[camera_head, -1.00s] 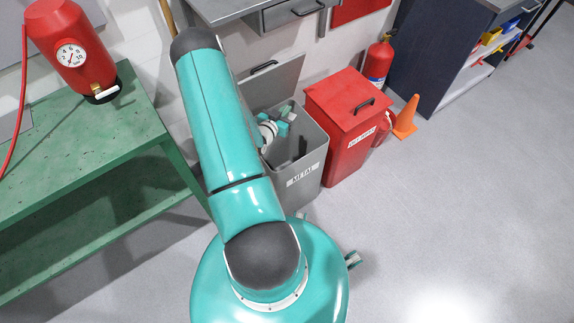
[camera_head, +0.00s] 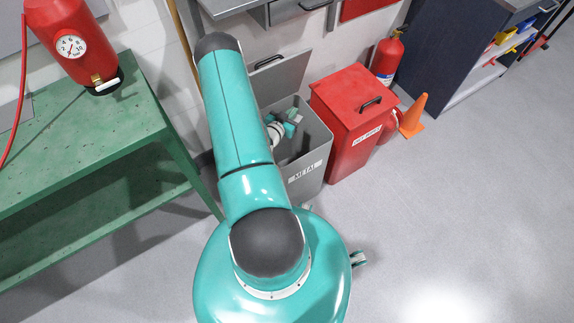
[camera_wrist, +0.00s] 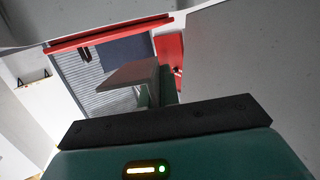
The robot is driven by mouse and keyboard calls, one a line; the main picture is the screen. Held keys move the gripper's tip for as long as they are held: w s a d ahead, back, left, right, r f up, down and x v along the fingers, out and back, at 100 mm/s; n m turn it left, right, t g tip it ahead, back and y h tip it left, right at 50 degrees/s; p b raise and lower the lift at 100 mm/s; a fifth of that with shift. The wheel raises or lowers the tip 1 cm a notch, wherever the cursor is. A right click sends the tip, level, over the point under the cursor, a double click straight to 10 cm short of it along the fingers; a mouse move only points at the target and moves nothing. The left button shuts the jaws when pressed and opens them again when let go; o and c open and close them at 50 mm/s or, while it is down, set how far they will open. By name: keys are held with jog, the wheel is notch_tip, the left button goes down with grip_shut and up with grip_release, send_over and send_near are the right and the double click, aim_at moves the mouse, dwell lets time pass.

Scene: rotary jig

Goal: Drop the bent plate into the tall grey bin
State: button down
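The tall grey bin (camera_head: 305,172) is labelled METAL and stands behind my arm, its lid (camera_head: 280,78) raised at the back. My gripper (camera_head: 293,117) is over and partly inside the bin's open mouth, small and partly hidden by my arm. In the wrist view, a grey-brown bent plate (camera_wrist: 132,75) sits at my gripper (camera_wrist: 161,88), against a green finger. The fingers look shut on it, though the other finger is mostly hidden. Pale grey surfaces close around the wrist view. The bin's floor is hidden.
A red lidded bin (camera_head: 350,125) stands right beside the grey bin, shut. Beyond it are a fire extinguisher (camera_head: 387,57) and an orange cone (camera_head: 413,113). A green bench (camera_head: 90,140) with a red gauge tank (camera_head: 68,42) is at left. The floor at right is clear.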

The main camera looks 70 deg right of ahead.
jog(key=shift+f, duration=0.1)
jog(key=c, duration=1.6)
grip_release()
jog(key=shift+o, duration=0.2)
jog(key=v, duration=1.3)
jog(key=shift+a, duration=0.35)
